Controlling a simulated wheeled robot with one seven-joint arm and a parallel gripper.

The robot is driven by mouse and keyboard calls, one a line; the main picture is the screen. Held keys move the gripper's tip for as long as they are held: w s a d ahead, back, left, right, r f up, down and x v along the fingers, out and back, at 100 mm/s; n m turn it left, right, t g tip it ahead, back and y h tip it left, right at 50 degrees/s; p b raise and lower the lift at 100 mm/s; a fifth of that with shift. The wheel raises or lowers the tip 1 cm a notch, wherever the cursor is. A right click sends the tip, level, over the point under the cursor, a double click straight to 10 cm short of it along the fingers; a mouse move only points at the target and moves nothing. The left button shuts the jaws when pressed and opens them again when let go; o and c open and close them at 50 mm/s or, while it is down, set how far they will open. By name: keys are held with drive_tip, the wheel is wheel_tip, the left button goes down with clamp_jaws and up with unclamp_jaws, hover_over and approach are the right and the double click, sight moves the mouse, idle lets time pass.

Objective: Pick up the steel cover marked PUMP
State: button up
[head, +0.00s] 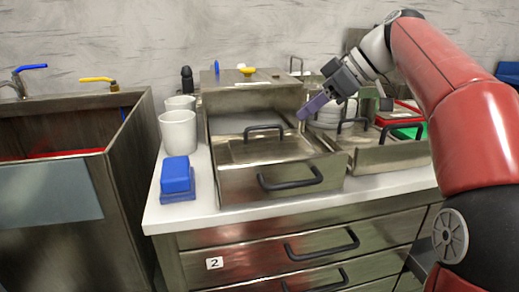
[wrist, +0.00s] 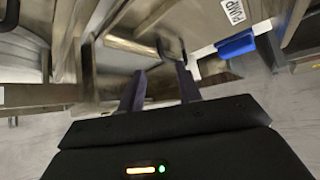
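A white label reading PUMP (wrist: 233,12) shows on a pale steel surface at the top of the wrist view, tilted. I cannot tell for sure which cover in the head view carries it. A steel cover with a black bar handle (head: 268,148) sits inside the left steel box (head: 230,185). Another black handle (head: 351,125) stands in the right steel tray. My gripper (head: 303,112) is above the back right of the left box. In the wrist view its two dark fingers (wrist: 161,82) are apart with nothing clearly held; a dark curved part (wrist: 171,46) shows beyond them.
A steel box with yellow and blue levers (head: 247,72) stands behind. White cups (head: 178,132) and a blue block (head: 176,176) are at the left of the counter. A red frame and green item (head: 408,132) lie right. A blue part (wrist: 236,44) is near the label.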

sight(287, 141)
drive_tip(key=x, duration=0.7)
drive_tip(key=shift+f+b, duration=0.1)
drive_tip(key=shift+b, duration=0.3)
drive_tip(key=shift+c, duration=0.4)
clamp_jaws()
